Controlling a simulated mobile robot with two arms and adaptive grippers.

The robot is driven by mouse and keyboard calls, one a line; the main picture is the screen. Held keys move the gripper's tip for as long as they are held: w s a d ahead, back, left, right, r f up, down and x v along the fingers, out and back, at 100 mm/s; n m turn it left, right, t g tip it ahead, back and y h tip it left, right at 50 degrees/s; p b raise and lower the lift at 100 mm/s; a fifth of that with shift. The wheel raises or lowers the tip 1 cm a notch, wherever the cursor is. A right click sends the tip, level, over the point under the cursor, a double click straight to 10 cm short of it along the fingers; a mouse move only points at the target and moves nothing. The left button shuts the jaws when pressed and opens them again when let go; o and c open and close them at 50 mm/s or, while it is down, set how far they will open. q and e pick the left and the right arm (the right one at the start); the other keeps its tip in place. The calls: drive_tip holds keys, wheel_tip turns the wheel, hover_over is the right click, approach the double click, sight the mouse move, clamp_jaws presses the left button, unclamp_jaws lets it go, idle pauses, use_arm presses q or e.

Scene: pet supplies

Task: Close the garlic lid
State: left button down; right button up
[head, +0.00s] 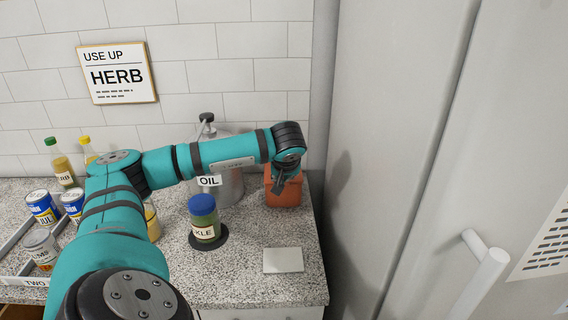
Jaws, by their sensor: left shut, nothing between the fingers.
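An orange-red container (291,194) stands at the right end of the counter, near the tall grey unit. No garlic label can be read, so I cannot tell for sure that it is the garlic one. My left arm reaches across from the left, and my left gripper (279,187) points down in front of the container, shut and empty. The wrist and gripper hide the container's top, so I cannot tell how its lid stands or whether the fingers touch it. My right gripper is not in view.
A metal OIL canister (228,187) stands left of the container, behind my forearm. A blue-capped jar (204,219) sits on a dark round mat. A pale square plate (283,260) lies near the front edge. Cans and bottles stand at the left.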

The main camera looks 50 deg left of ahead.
use_arm(q)
drive_tip(key=shift+s+d+f+t+y+b, duration=0.15)
drive_tip(key=shift+f+t+y+b, duration=0.1)
drive_tip(key=shift+f+b, duration=0.45)
drive_tip(key=shift+s+d+f+t+y+b, duration=0.15)
drive_tip(key=shift+f+y+b, duration=0.1)
drive_tip(key=shift+f+b, duration=0.45)
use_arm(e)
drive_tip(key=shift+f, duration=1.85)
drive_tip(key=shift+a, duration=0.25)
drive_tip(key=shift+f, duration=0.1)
